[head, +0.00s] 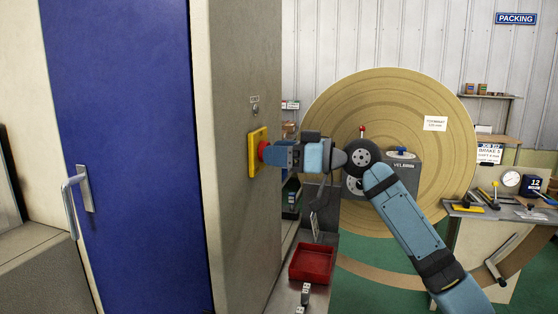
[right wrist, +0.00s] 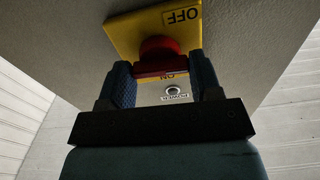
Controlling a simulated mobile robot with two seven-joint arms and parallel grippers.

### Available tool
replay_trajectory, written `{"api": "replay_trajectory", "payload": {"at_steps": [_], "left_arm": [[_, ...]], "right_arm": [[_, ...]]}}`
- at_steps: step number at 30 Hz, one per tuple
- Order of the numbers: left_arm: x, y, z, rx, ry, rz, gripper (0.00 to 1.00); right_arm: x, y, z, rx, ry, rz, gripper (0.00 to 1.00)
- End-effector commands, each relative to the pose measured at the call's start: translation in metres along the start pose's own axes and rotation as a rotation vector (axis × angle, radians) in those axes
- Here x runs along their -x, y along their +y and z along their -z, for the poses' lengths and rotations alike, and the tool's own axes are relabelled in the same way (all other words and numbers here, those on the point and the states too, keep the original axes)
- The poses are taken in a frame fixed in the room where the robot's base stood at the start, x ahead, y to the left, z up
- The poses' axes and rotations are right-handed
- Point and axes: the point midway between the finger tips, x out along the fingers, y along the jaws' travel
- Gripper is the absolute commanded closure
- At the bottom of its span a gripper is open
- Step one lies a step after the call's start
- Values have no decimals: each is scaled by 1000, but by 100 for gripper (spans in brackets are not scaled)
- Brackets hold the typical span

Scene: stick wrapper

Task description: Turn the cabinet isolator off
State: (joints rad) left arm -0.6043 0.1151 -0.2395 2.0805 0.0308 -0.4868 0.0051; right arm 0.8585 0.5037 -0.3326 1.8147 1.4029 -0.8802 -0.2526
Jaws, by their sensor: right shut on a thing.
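The isolator is a yellow plate (head: 254,156) with a red handle (head: 263,151) on the side wall of the grey cabinet (head: 237,90). My right gripper (head: 270,153) reaches it from the right and is shut on the red handle. In the right wrist view the red handle (right wrist: 158,48) sits between the two blue fingers of the right gripper (right wrist: 161,80). The fingers partly hide the handle. My left gripper is not in view.
The cabinet's blue door (head: 125,130) has a metal handle (head: 78,200) at left. A red tray (head: 313,263) lies below my right arm. A large tan disc (head: 400,95) stands behind it. A workbench with tools (head: 500,212) is at right.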

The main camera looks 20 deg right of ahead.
Motion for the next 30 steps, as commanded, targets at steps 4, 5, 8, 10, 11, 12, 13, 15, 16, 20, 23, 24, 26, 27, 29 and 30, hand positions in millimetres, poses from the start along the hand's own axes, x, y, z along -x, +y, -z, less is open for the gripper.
{"api": "replay_trajectory", "payload": {"at_steps": [4,5,8,10,11,12,13,15,16,20,23,24,26,27,29,30], "left_arm": [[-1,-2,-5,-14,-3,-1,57],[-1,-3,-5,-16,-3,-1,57],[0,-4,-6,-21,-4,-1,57],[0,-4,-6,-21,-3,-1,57],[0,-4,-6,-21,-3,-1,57],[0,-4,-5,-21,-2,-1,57],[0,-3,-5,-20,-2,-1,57],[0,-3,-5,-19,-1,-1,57],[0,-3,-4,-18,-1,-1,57],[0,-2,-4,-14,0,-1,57],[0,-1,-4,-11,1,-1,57],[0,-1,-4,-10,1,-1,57],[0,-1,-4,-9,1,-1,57],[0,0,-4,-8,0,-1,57],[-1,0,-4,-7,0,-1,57],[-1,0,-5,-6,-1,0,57]], "right_arm": [[0,0,-1,41,0,0,65],[0,0,-1,47,0,0,65],[0,0,0,59,0,0,65],[0,0,0,63,0,0,65],[0,0,0,64,0,0,65],[0,0,0,64,0,0,65],[0,0,0,65,0,0,65],[0,0,0,65,0,0,65],[0,0,0,64,0,0,65],[0,0,0,64,0,0,65],[0,0,0,64,0,0,23],[0,0,0,64,0,0,16],[0,0,0,64,0,0,16],[0,0,0,64,0,0,16],[0,0,0,64,0,0,16],[0,0,0,64,0,0,16]]}}
